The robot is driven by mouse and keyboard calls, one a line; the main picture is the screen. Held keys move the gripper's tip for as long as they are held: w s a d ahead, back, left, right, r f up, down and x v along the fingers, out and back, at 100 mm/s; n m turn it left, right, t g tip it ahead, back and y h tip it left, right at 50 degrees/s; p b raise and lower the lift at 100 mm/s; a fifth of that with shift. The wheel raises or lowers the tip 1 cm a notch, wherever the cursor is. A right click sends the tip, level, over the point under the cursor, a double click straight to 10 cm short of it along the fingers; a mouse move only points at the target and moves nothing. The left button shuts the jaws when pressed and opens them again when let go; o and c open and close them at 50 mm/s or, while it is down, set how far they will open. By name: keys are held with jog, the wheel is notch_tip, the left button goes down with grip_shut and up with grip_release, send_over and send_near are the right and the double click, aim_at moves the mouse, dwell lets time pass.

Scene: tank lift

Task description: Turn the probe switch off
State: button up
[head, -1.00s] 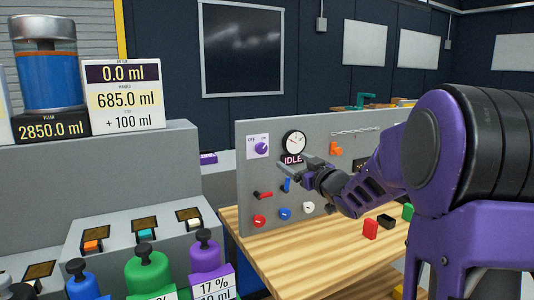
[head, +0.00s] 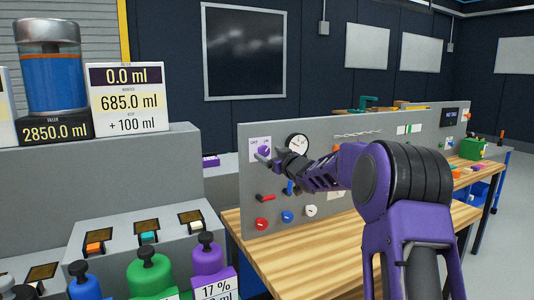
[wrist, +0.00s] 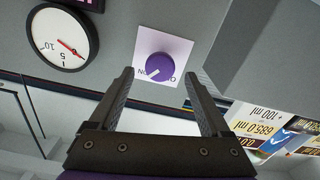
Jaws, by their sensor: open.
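The probe switch is a purple round knob (wrist: 160,66) on a white label plate (wrist: 149,40), fixed to the grey panel (head: 330,128). In the head view my gripper (head: 264,156) is in front of the knob and hides most of it; the label plate shows just above. In the wrist view my gripper (wrist: 159,85) is open, with one finger on each side of the knob and nothing held. Whether the fingers touch the knob cannot be told. A white pointer mark shows on the knob, and its lettering is partly hidden.
A round gauge (wrist: 62,38) is beside the knob plate. Below are a red lever (head: 267,198), a blue lever (head: 290,187) and several small knobs. The wooden bench top (head: 300,250) is clear at the front. Bottles and display cards stand at the left.

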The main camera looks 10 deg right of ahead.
aim_at(263, 151)
jog(key=shift+x, duration=1.1)
jog(key=shift+c, duration=0.3)
grip_shut()
